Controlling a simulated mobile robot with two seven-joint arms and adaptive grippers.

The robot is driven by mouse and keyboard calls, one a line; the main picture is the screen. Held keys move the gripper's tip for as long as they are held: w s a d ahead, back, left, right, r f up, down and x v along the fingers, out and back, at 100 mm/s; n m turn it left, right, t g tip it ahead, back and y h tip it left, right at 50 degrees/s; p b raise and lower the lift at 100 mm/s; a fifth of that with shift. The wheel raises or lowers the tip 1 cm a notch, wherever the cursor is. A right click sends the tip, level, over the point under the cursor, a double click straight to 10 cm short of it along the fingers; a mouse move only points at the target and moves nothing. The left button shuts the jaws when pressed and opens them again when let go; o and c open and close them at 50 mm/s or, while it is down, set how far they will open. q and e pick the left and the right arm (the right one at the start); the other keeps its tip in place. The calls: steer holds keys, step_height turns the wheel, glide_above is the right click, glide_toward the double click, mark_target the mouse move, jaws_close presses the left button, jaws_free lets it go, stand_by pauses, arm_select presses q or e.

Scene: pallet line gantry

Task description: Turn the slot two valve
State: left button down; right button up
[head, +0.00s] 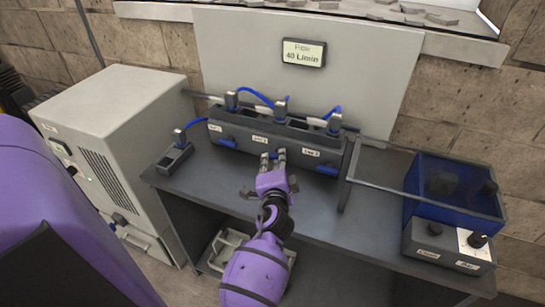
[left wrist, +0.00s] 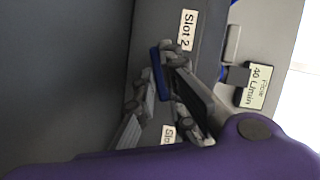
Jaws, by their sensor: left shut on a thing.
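A dark manifold block (head: 295,137) with three labelled slots stands on the bench, with a blue valve handle below each label. The middle label reads Slot 2 (head: 260,139); it also shows in the left wrist view (left wrist: 187,30). My left gripper (head: 274,157) is at the middle valve. In the left wrist view my left gripper (left wrist: 160,68) has its fingers on either side of the blue slot two handle (left wrist: 156,74), shut on it. In the head view the fingers partly hide this handle. My right gripper is not in view.
A display (head: 303,53) on the back panel reads 40 L/min. The blue slot one handle (head: 227,143) and slot three handle (head: 327,169) flank my gripper. A bar frame and a box with a blue cover (head: 425,190) stand right. A grey cabinet (head: 110,125) stands left.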

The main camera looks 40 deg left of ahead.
arm_select(q)
steer(key=r+n+h+p, duration=0.1)
steer(key=n+p, duration=0.1)
steer(key=shift+w+r+p, duration=0.1)
steer(key=shift+r+p, duration=0.1)
steer(key=shift+p, duration=0.15)
steer(key=shift+a+r+n+h+p, duration=0.15)
steer(key=shift+n+h+p, duration=0.45)
steer(key=shift+n+p, duration=0.65)
steer(key=shift+n+h+p, duration=0.4)
steer(key=shift+n+p, duration=0.15)
steer(key=shift+p, duration=0.05)
steer(key=shift+a+f+n+h+p, duration=0.2)
steer(key=shift+f+n+h+p, duration=0.15)
steer(key=shift+n+h, duration=0.65)
steer(key=shift+f+n+h, duration=0.15)
steer(key=shift+n+h, duration=0.15)
steer(key=shift+n, duration=0.5)
steer(key=shift+s+n+h, duration=0.2)
steer(key=shift+n+h, duration=0.1)
steer(key=shift+n, duration=0.1)
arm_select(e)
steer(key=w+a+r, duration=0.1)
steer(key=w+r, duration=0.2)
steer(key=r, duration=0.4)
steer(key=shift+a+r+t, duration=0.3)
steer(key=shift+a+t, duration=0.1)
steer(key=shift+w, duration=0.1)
